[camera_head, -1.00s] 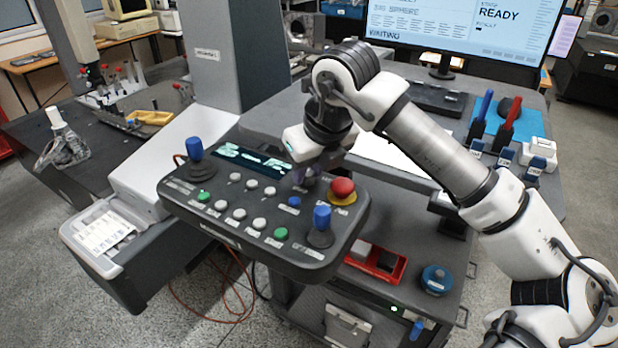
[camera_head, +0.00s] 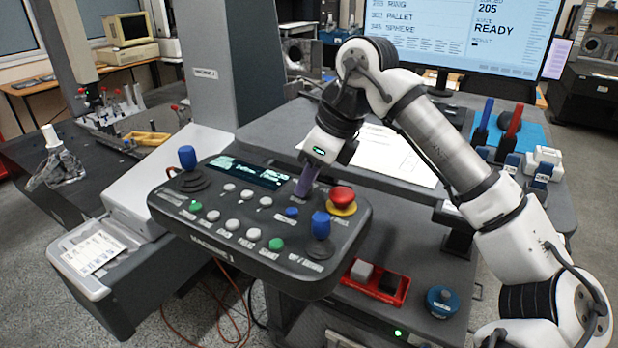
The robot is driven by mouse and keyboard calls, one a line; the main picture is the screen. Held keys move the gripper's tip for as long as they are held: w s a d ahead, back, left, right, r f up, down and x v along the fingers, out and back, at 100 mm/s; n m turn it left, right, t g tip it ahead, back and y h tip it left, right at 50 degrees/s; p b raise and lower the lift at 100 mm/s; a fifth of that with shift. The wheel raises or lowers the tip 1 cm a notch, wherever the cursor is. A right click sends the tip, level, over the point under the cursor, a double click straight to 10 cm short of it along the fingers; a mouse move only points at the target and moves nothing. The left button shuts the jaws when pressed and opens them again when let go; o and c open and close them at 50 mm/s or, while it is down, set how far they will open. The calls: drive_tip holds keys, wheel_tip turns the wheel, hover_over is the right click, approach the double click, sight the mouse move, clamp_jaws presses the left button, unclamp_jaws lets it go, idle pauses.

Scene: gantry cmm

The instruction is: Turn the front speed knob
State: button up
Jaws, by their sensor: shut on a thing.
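The dark control panel (camera_head: 300,285) stands tilted in the middle, with a lit display (camera_head: 247,173), buttons, a red mushroom button (camera_head: 342,196) and two blue joysticks. My gripper (camera_head: 304,190) points down at the panel's upper right, just left of the red button. Its purple fingers are shut on the speed knob. The knob is almost wholly hidden between and behind the fingers, so its pointer and setting cannot be read.
The right blue joystick (camera_head: 320,225) and a blue button (camera_head: 291,212) sit close to my fingers. The left blue joystick (camera_head: 187,158) is farther off. A red tray (camera_head: 352,285) and a blue round object (camera_head: 441,300) lie on the lower shelf. A monitor (camera_head: 450,35) stands behind.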

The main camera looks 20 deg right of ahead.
idle(0.4)
drive_tip(key=o, duration=1)
drive_tip(key=b+v, duration=0.1)
drive_tip(key=v, duration=1.3)
drive_tip(key=shift+w+d, duration=0.1)
drive_tip(key=shift+f, duration=0.1)
